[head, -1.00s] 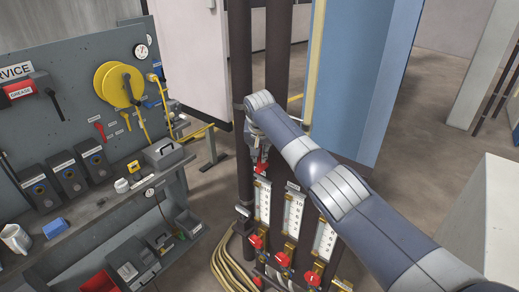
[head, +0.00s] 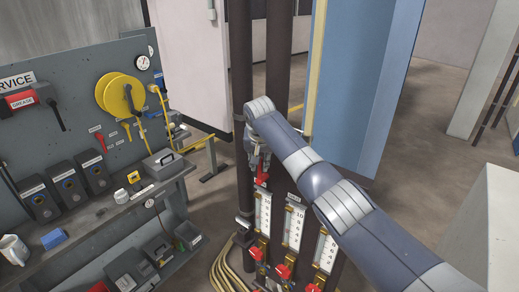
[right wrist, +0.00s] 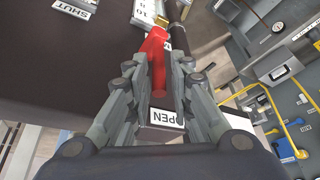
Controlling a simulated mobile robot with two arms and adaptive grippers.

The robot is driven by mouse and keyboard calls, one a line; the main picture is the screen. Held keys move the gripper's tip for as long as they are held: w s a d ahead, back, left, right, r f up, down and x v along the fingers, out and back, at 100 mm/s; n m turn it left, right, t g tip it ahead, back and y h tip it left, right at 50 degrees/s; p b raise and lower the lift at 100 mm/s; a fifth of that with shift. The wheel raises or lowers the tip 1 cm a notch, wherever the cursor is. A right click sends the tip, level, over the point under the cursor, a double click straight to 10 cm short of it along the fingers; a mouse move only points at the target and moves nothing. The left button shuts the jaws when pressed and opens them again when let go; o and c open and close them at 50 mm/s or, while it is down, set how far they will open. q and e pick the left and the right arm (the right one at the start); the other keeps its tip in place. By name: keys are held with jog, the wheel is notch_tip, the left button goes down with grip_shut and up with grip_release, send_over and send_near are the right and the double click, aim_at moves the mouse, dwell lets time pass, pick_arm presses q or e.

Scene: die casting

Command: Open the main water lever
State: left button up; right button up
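The red lever (right wrist: 154,50) shows in the right wrist view between the two fingers of my right gripper (right wrist: 158,72). The fingers stand on both sides of it, very close; whether they press on it is not clear. An OPEN plate (right wrist: 165,117) shows between the fingers, and a SHUT plate (right wrist: 76,8) is at the upper left. In the head view the red lever (head: 262,178) sits on the dark pipework above the gauges, and my right gripper (head: 257,157) points down at it from just above. My left gripper is not in view.
Several upright gauges with red knobs (head: 283,271) stand below the lever. Dark vertical pipes (head: 279,60) rise behind my right arm. A service bench (head: 110,215) with a tool board is at the left.

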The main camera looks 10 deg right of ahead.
jog(key=v, duration=1)
